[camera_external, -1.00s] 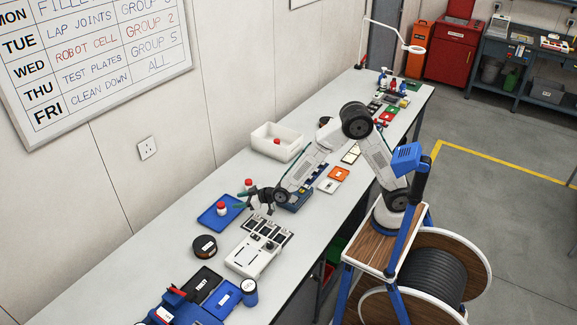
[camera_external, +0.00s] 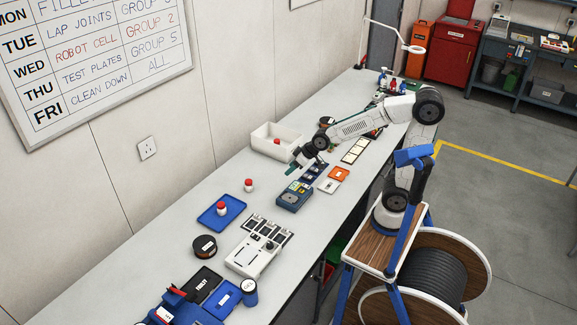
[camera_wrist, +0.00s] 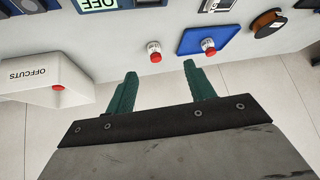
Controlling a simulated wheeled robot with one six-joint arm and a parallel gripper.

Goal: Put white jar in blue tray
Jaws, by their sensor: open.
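A white jar with a red lid (camera_external: 221,209) stands upright on the blue tray (camera_external: 208,222); the jar (camera_wrist: 208,46) and tray (camera_wrist: 189,44) also show in the wrist view. A second white jar with a red lid (camera_external: 248,185) stands on the bench just beyond the tray; it also shows in the wrist view (camera_wrist: 154,52). My gripper (camera_external: 294,170) is over the bench, right of both jars and apart from them. In the wrist view its green fingers (camera_wrist: 158,90) are spread with nothing between them.
A white bin (camera_external: 287,152), labelled OFFCUTS in the wrist view, holds a red-topped item (camera_external: 277,141). A dark round spool (camera_external: 205,246) lies near the tray. A blue-grey device (camera_external: 294,196) and a white device (camera_external: 252,256) lie on the bench. Bare bench surrounds the second jar.

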